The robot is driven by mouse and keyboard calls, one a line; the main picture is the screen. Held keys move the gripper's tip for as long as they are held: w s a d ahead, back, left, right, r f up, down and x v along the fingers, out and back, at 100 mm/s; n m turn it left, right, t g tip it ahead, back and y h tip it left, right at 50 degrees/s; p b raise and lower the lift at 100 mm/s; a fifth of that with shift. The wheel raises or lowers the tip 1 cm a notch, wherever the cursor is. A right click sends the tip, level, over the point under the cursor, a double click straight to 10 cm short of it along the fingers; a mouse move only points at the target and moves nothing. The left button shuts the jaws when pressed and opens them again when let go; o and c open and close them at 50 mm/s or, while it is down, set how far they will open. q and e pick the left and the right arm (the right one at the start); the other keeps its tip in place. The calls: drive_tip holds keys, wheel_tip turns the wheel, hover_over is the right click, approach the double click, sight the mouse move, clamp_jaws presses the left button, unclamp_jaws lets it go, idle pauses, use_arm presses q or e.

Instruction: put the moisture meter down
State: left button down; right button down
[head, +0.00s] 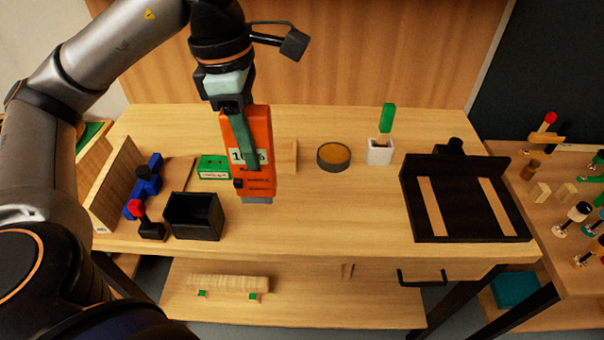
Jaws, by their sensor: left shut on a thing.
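The orange moisture meter (262,170) hangs upright in the head view, with a pale label and a grey lower end. My left gripper (242,145) is shut on it, with a greenish finger across its front face. The meter appears to be above the bench (330,215); I cannot tell how large the gap under its lower end is. My right gripper is not in view.
A black open box (194,216), a blue tool (146,184) and a green box (213,167) stand left of the meter. A round tin (333,156), a white cup (379,152) and a black cradle (466,202) stand right. Bench between meter and cradle is clear.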

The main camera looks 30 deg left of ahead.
use_arm(q)
drive_tip(key=w+d+f+p, duration=0.1)
drive_tip(key=w+d+f, duration=0.1)
drive_tip(key=w+f, duration=0.7)
wheel_tip(320, 180, down, 2)
drive_tip(key=shift+w+f+p, duration=0.1)
drive_tip(key=shift+w+p, duration=0.2)
drive_tip(key=shift+f, duration=0.1)
drive_tip(key=c, duration=0.9)
unclamp_jaws()
drive_tip(key=shift+f, duration=0.1)
drive_tip(key=shift+c, duration=0.2)
drive_tip(key=o, duration=0.5)
drive_tip(key=shift+c, duration=0.2)
